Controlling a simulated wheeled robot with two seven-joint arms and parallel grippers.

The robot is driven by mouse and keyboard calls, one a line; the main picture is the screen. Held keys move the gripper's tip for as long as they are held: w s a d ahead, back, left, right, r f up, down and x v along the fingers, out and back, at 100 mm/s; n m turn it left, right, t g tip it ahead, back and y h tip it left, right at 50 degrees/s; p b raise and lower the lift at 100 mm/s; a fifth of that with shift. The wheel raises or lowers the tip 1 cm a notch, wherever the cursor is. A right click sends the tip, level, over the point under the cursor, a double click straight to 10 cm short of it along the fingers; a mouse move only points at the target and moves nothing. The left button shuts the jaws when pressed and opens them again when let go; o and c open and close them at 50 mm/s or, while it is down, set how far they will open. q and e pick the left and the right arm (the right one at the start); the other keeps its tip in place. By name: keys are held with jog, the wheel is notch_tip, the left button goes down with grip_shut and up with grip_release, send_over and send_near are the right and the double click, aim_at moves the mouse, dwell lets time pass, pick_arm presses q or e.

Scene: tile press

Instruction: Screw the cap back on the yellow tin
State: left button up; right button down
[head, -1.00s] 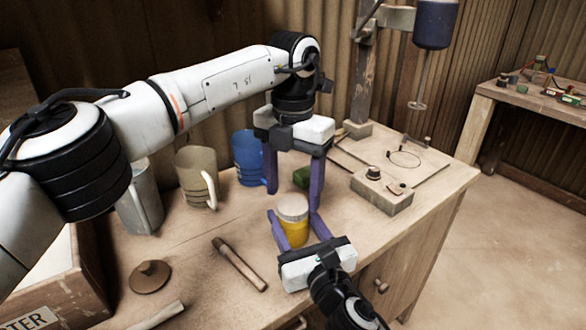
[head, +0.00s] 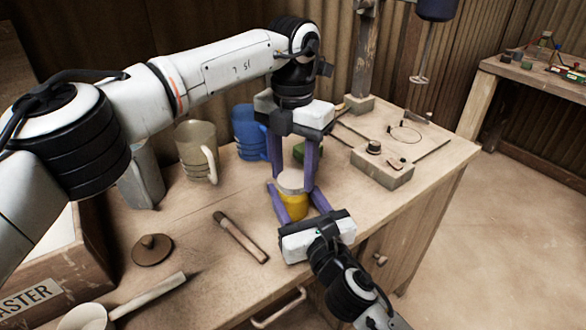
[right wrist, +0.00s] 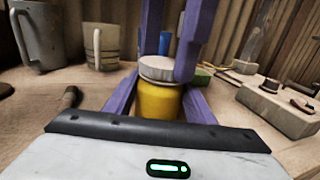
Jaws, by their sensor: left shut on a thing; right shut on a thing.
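The yellow tin (head: 293,207) stands upright on the workbench, with its pale grey cap (head: 291,182) on top. How far the cap is threaded cannot be seen. My left gripper (head: 294,184) reaches down from above, its purple fingers shut on the cap's sides. My right gripper (head: 296,205) comes from the front, low over the bench, its fingers shut around the tin's body. The right wrist view shows the tin (right wrist: 160,101) between my right fingers and the cap (right wrist: 158,68) between the left fingers.
Behind stand a blue mug (head: 246,133), a beige mug (head: 193,150) and a grey jug (head: 146,178). A wooden-handled tool (head: 240,238) and a brown lid (head: 152,250) lie left of the tin. A block with knobs (head: 383,169) sits right.

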pick_arm(q)
jog(key=o, duration=1.3)
jog(key=shift+c, duration=0.2)
jog(key=shift+r, duration=0.15)
notch_tip(320, 180, up, 12)
pick_arm(e)
jog(key=c, duration=0.7)
grip_release()
jog(key=shift+c, duration=0.2)
